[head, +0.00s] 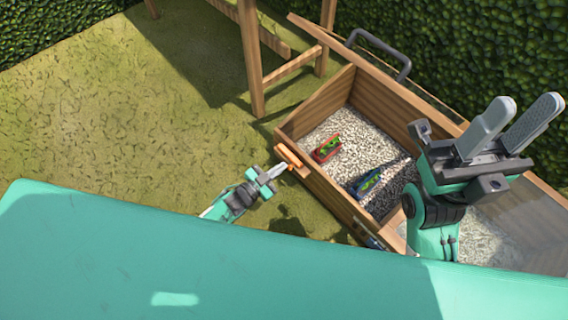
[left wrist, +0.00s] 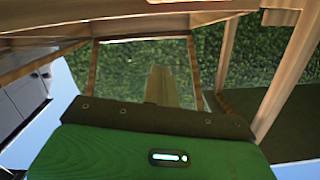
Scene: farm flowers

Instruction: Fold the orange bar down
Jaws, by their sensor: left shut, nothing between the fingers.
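The orange bar (head: 289,156) is on the outer left side of the wooden planter box, near its corner, in the head view. It looks short; its exact tilt is too small to tell. My left gripper (head: 281,170) is shut and empty, its tips just below the bar at the box's side. I cannot tell whether they touch it. My right gripper (head: 525,107) is open and empty, raised over the right part of the box with its fingers pointing up. I cannot make out the orange bar in the left wrist view.
The wooden box (head: 402,103) holds pale gravel, a red item (head: 326,149) and a blue item (head: 368,182), both with green in them. A dark handle (head: 380,47) is at the back. A wooden frame (head: 250,60) stands behind left. Grass (head: 110,120) is open to the left; hedges lie behind.

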